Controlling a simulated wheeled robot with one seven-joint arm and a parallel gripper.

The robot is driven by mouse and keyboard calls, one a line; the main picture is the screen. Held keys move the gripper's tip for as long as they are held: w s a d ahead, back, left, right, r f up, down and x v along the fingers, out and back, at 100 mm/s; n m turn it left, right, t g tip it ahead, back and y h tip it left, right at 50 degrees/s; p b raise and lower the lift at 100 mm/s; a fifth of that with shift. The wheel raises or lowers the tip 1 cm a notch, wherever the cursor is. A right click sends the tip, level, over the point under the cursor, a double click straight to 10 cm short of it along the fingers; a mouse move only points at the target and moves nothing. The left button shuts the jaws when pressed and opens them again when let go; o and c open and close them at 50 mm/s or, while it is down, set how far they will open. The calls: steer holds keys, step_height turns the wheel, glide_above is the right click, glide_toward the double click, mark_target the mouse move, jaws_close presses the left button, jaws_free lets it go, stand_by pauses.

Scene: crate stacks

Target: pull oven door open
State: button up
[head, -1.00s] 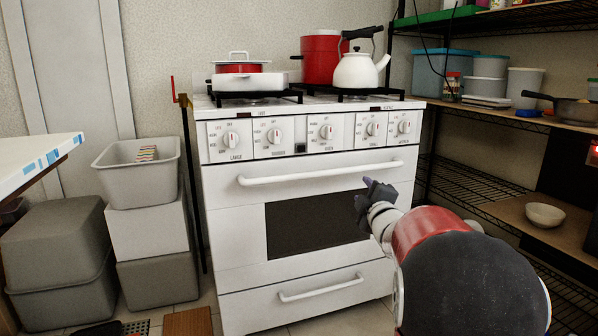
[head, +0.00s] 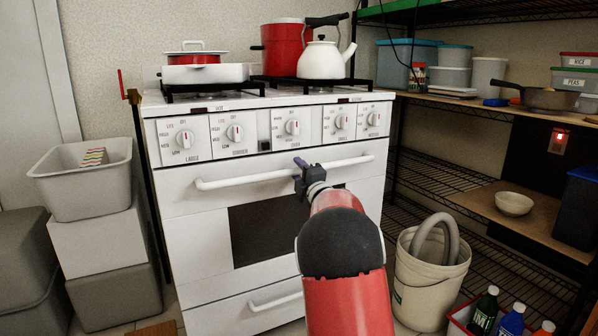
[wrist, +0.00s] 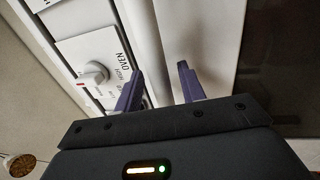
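The white oven door (head: 200,235) is shut, with a dark window (head: 275,228). Its white bar handle (head: 240,181) runs across the top of the door. My gripper (head: 303,170) is at the right part of this handle in the head view. In the wrist view my gripper (wrist: 159,68) has its two purple fingers spread apart. The handle (wrist: 148,45) passes between them or just beyond their tips; I cannot tell the depth. No finger is seen closed on the bar. My arm hides part of the door and window.
Control knobs (head: 292,127) sit just above the handle. A lower drawer handle (head: 275,302) is below the door. A white bucket (head: 430,285) stands on the right by wire shelves (head: 440,175). Stacked bins (head: 85,180) stand on the left.

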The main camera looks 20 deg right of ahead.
steer(key=shift+w, duration=0.1)
jaws_close()
stand_by(0.4)
